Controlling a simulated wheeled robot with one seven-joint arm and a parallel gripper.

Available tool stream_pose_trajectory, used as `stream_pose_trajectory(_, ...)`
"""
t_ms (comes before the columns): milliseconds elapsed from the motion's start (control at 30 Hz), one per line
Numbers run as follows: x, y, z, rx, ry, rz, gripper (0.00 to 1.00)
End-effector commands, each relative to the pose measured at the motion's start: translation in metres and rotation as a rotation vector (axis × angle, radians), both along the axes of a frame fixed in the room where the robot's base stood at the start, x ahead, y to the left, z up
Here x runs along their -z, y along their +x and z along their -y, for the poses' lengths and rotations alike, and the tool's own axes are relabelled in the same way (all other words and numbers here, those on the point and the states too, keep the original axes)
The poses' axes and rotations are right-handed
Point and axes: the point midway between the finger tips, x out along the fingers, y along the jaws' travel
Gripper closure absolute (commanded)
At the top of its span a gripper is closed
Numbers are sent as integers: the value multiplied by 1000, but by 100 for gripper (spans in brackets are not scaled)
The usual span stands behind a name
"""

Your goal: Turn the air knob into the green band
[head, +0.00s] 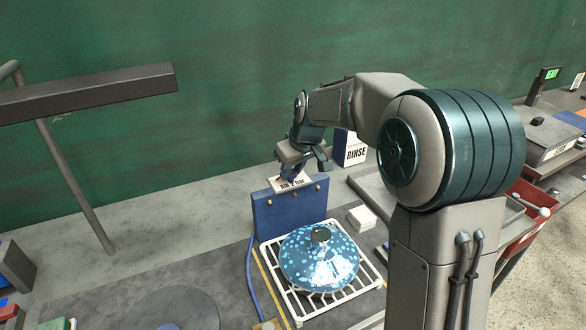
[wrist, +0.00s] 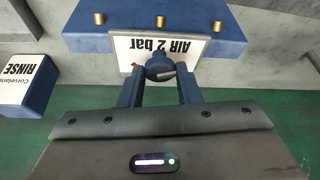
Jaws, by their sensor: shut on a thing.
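The air knob (wrist: 160,67) is a small dark blue knob on a white plate (wrist: 125,46) reading "AIR 2 bar", upside down in the wrist view. The plate is on the blue air box (head: 265,217), which stands behind the rack in the head view. My gripper (wrist: 160,75) is shut on the knob, with one finger on either side. A small red mark shows beside the knob. No green band can be made out; the knob and fingers cover part of the plate. In the head view my gripper hides the knob.
A blue-speckled dish (head: 310,268) lies on a white wire rack (head: 367,288) in front of the box. A blue hose (head: 249,278) runs down at left. A RINSE box (head: 355,150) stands behind right, and a dark lamp bar (head: 90,90) hangs at upper left.

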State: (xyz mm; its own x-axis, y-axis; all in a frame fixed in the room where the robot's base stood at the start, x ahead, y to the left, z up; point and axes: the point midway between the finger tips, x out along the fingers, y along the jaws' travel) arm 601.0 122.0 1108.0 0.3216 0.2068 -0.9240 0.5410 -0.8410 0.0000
Motion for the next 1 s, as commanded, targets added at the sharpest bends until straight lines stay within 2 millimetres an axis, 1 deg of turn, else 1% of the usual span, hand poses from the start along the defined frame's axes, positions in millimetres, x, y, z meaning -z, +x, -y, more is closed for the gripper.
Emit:
stream_pose_trajectory(267, -1, 1, 1, 1, 0, 4, 92)
stream_pose_trajectory(300, -1, 1, 1, 1, 0, 4, 61)
stream_pose_trajectory(333, -1, 1, 1, 2, 0, 3, 53)
stream_pose_trajectory(367, -1, 1, 1, 2, 0, 2, 48)
stream_pose_trajectory(633, -1, 0, 0, 0, 0, 1, 48)
stream_pose_trajectory(733, -6, -1, 1, 2, 0, 2, 48)
stream_pose_trajectory(867, -23, -7, 5, 2, 0, 5, 48)
stream_pose_trajectory(1000, -52, -17, 12, 2, 0, 7, 48)
